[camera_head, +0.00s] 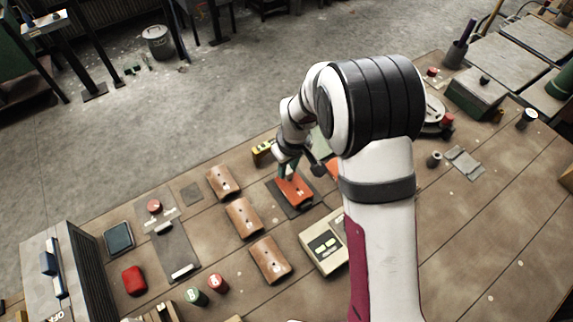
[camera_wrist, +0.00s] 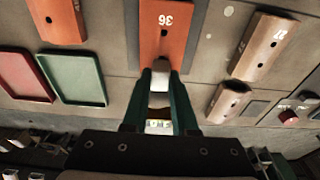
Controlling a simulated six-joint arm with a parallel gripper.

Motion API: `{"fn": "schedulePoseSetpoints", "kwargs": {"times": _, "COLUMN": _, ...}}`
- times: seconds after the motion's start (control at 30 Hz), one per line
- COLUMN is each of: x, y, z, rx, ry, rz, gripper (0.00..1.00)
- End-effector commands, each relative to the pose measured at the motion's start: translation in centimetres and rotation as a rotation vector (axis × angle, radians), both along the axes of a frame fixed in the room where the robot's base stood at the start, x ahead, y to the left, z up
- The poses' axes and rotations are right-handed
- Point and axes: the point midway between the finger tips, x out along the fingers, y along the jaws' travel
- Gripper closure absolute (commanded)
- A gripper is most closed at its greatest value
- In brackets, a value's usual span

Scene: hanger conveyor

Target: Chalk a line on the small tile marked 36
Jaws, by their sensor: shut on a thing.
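The small orange tile marked 36 (camera_wrist: 165,35) lies below my gripper in the wrist view, with its white number upside down. In the head view the tile (camera_head: 296,191) lies on a dark mat, partly behind my gripper (camera_head: 288,168). In the wrist view my gripper's green fingers (camera_wrist: 160,82) are shut on a short white piece that looks like chalk (camera_wrist: 159,97). It is over the end of the tile away from the number. I cannot tell whether the chalk touches the tile. No chalk line shows on the visible part.
Brown curved tiles (camera_head: 243,217) lie in a row left of the orange one. Another orange tile (camera_wrist: 57,20) and a green tray (camera_wrist: 75,80) lie to the left in the wrist view. A beige box (camera_head: 310,240) stands in front. My arm hides part of the table.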

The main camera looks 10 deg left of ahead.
Motion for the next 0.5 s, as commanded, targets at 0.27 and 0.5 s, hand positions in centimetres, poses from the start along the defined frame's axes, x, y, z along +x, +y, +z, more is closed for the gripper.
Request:
{"fn": "schedulePoseSetpoints", "kwargs": {"times": 0.27, "x": -0.84, "y": -0.83, "z": -0.06, "rx": 0.0, "ry": 0.002, "rz": -0.002, "gripper": 1.0}}
{"fn": "schedulePoseSetpoints", "kwargs": {"times": 0.5, "x": -0.79, "y": -0.76, "z": -0.08, "rx": -0.001, "ry": 0.002, "rz": -0.001, "gripper": 1.0}}
